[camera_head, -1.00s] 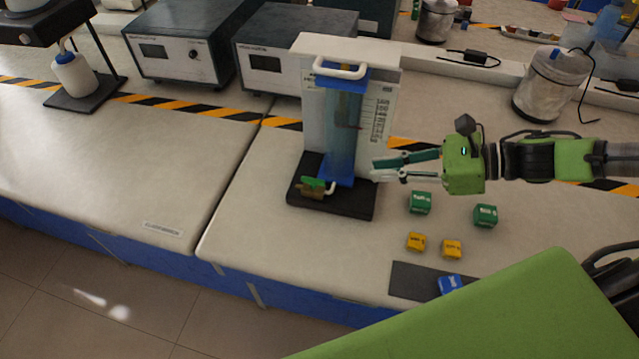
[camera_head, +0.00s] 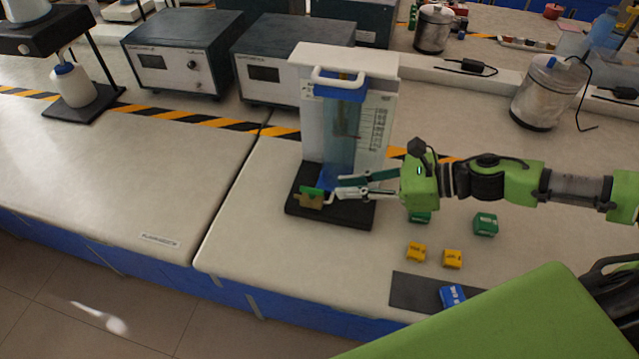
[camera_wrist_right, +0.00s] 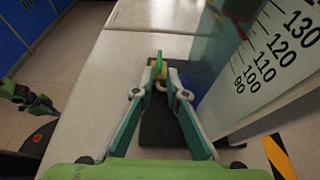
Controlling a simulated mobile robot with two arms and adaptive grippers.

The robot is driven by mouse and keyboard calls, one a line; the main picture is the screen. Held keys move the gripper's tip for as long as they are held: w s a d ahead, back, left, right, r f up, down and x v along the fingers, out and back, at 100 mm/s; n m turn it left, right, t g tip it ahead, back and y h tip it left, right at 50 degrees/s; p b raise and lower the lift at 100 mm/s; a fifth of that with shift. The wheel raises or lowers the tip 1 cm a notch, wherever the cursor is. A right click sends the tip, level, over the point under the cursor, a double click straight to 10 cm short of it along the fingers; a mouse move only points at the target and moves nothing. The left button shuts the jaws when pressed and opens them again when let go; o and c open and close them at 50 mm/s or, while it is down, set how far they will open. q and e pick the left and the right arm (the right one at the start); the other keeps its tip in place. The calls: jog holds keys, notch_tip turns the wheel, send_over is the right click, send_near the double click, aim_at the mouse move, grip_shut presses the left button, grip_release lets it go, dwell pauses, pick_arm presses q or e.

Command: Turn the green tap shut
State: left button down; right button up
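The green tap (camera_head: 312,192) has a green handle on a brass-coloured body, low at the front of the clear blue column (camera_head: 340,140). The column stands on a black base (camera_head: 345,215). My right gripper (camera_head: 339,187) is open, its fingers pointing left just to the right of the tap at about its height. In the right wrist view, the tap (camera_wrist_right: 158,66) shows at the tips of the open fingers (camera_wrist_right: 161,72), with the handle upright. I cannot tell whether the fingertips touch the tap. My left gripper is not in the head view.
A printed-scale white panel (camera_head: 375,120) stands behind the column. Green boxes (camera_head: 485,224), yellow boxes (camera_head: 416,252) and a blue box (camera_head: 452,296) on a dark mat (camera_head: 410,288) lie to the right. The bench left of the base is clear.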

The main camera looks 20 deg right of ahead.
aim_at(313, 189)
jog(key=p+x, duration=0.1)
jog(key=x, duration=0.2)
jog(key=p+x, duration=0.1)
jog(key=x, duration=0.1)
jog(key=shift+w+a+r+p, duration=0.1)
jog(key=shift+w+a+p, duration=0.2)
jog(key=shift+a, duration=0.05)
jog(key=shift+w+a+f, duration=0.3)
jog(key=shift+a+f, duration=0.1)
jog(key=shift+a, duration=0.1)
grip_shut()
jog(key=shift+p, duration=0.3)
